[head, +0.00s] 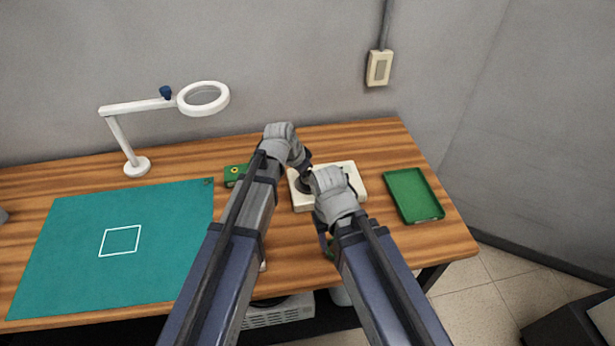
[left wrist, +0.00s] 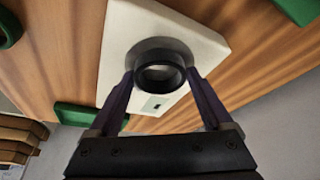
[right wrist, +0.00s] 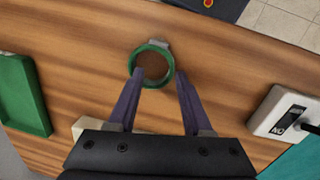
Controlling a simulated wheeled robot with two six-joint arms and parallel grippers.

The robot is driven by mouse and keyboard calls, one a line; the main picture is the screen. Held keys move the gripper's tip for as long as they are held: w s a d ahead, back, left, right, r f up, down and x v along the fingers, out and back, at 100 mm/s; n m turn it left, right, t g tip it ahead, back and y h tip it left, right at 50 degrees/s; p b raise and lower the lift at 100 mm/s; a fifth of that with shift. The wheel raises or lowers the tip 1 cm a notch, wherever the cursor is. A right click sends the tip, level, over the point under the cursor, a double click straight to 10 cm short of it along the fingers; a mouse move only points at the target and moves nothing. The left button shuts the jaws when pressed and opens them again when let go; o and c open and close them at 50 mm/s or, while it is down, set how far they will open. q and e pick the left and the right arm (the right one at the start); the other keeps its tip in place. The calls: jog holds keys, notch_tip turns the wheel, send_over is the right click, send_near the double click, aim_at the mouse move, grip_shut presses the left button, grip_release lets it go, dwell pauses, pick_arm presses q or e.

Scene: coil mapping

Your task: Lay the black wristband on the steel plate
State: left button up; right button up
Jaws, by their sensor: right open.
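The black wristband (left wrist: 160,78) is a short dark ring between the fingertips of my left gripper (left wrist: 159,80), which is shut on its sides. It is over a dark round plate (left wrist: 152,50), apparently the steel plate, on a white device (left wrist: 118,45). I cannot tell whether band and plate touch. In the head view my left gripper (head: 306,170) is at the white device (head: 345,172), and my arms partly hide the plate. My right gripper (right wrist: 158,78) is open, with a green wristband (right wrist: 137,60) by its fingertips; in the head view the right gripper (head: 324,238) is partly hidden.
A green tray (head: 413,195) lies right of the device. A small green box (head: 232,175) is left of it. A teal mat (head: 165,255) covers the left of the table, with a white magnifier lamp (head: 137,166) behind. A white switch box (right wrist: 275,110) shows in the right wrist view.

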pick_arm(q)
jog(key=shift+o, duration=1.1)
jog(key=shift+r, duration=0.1)
jog(key=shift+r+p, duration=0.35)
jog(key=shift+p, duration=0.05)
pick_arm(e)
jog(key=shift+r, duration=0.45)
pick_arm(q)
jog(key=p+v, duration=1)
jog(key=v, duration=0.1)
jog(key=shift+s+r+p, duration=0.2)
jog(key=shift+r+p, duration=0.05)
jog(key=shift+p, duration=0.15)
pick_arm(e)
notch_tip(320, 180, up, 11)
jog(key=shift+f, duration=0.15)
jog(key=shift+d, duration=0.1)
